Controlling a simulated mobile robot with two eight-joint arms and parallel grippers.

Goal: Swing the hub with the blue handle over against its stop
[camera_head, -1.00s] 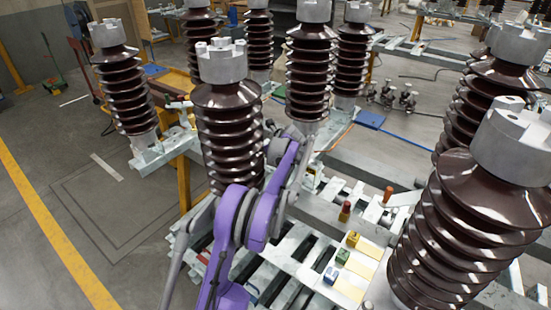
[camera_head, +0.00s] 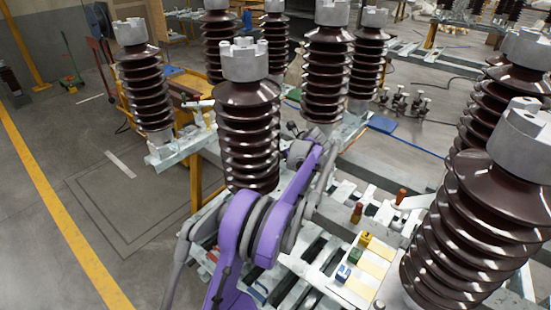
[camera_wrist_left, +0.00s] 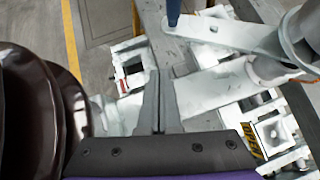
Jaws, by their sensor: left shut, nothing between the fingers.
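In the left wrist view a dark blue handle (camera_wrist_left: 173,10) stands at the end of a pale metal lever (camera_wrist_left: 215,32). The lever runs right to a round grey hub (camera_wrist_left: 300,38), cut off by the right edge. My left gripper (camera_wrist_left: 160,76) is shut and empty. Its fingertips lie below the handle in the picture, with a visible gap between them. I cannot tell whether a stop is in view. In the head view my purple left arm reaches in among the insulators. Its gripper and the blue handle cannot be made out there. My right gripper is not in view.
A brown ribbed insulator (camera_head: 250,130) stands close behind my arm, and a large one (camera_head: 475,220) at right. A plate (camera_head: 325,262) carries yellow, green and blue blocks. A red-brown peg (camera_head: 356,212) and an orange peg (camera_head: 401,195) stand nearby.

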